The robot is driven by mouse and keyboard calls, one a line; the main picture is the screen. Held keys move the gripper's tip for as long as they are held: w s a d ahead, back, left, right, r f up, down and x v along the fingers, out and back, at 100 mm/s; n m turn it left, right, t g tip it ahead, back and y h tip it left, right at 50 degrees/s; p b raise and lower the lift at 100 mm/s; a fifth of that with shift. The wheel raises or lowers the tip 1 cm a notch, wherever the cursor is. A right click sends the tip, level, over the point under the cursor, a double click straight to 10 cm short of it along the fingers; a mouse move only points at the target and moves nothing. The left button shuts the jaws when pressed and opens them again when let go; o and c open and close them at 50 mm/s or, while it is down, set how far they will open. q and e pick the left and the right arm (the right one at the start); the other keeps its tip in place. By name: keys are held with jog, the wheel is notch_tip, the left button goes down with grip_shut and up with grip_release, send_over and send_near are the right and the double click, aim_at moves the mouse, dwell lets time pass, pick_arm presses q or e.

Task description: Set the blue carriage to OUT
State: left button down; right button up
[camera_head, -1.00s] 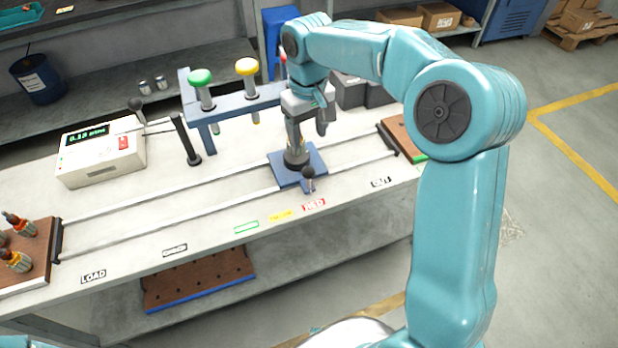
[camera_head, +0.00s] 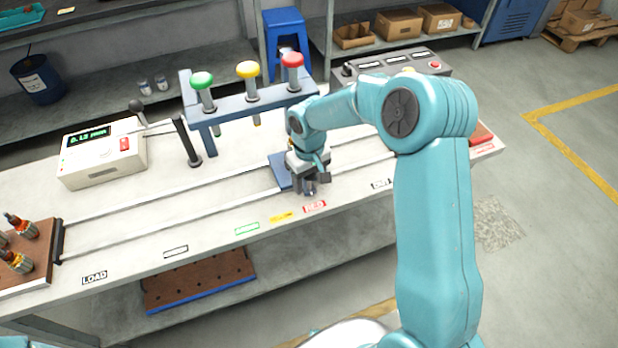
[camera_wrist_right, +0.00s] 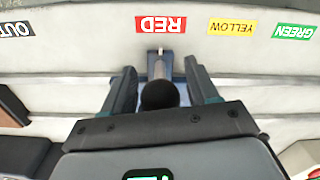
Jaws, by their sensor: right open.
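The blue carriage (camera_head: 279,168) sits on the two rails in line with the RED label (camera_head: 314,206). My right gripper (camera_head: 308,188) is down over the carriage's front side and hides much of it. In the right wrist view the gripper's open fingers stand on either side of a dark round knob (camera_wrist_right: 159,96) on the carriage; the knob looks unclamped. The OUT label (camera_head: 380,184) is to the right along the bench front, beside my arm, and shows at the left edge of the wrist view (camera_wrist_right: 14,30). My left gripper is not in view.
The rails run left to a brown block with armatures (camera_head: 18,250) by the LOAD label (camera_head: 94,277). Behind the carriage stands a blue rack (camera_head: 250,104) with green, yellow and red knobs. A white meter (camera_head: 102,153) stands at left. My right arm hides the rails' right end.

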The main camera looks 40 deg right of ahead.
jog(key=shift+s, duration=0.1)
jog(key=shift+c, duration=0.9)
grip_shut()
jog(key=shift+d, duration=0.1)
jog(key=s+d, duration=0.1)
jog(key=d, duration=0.5)
jog(key=s+d, duration=0.2)
jog(key=d, duration=0.4)
jog(key=s+d, duration=0.1)
jog(key=d, duration=0.6)
jog(key=shift+s+d+r, duration=0.1)
jog(key=shift+s, duration=0.1)
jog(key=shift+d+r, duration=0.1)
jog(key=shift+d, duration=0.05)
jog(key=shift+d, duration=0.1)
